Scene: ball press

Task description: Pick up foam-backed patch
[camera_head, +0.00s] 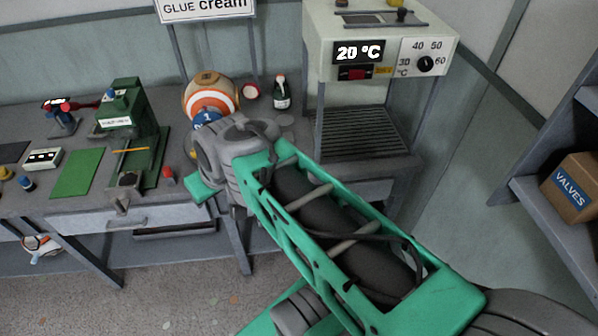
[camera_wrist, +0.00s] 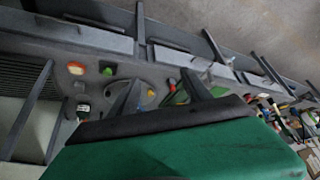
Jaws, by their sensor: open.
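I cannot pick out the foam-backed patch with certainty in either view. My gripper (camera_wrist: 160,80) shows in the wrist view as two dark fingers spread apart, open, with nothing seen held between them. It is over the grey workbench (camera_wrist: 118,50). Small items lie near the fingers: a red-and-white one (camera_wrist: 76,69), a green one (camera_wrist: 107,70) and a yellow one (camera_wrist: 150,92). They are too small to name surely. In the head view my arm hides the bench spot under the gripper and most of the gripper itself.
An orange-and-white striped ball (camera_head: 210,95) sits at the bench's back beside a small bottle (camera_head: 281,92). The heater cabinet (camera_head: 380,45) reads 20 °C. A green press (camera_head: 125,115) and flat green mat (camera_head: 77,173) are left. A VALVES box (camera_head: 570,188) is on the right shelf.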

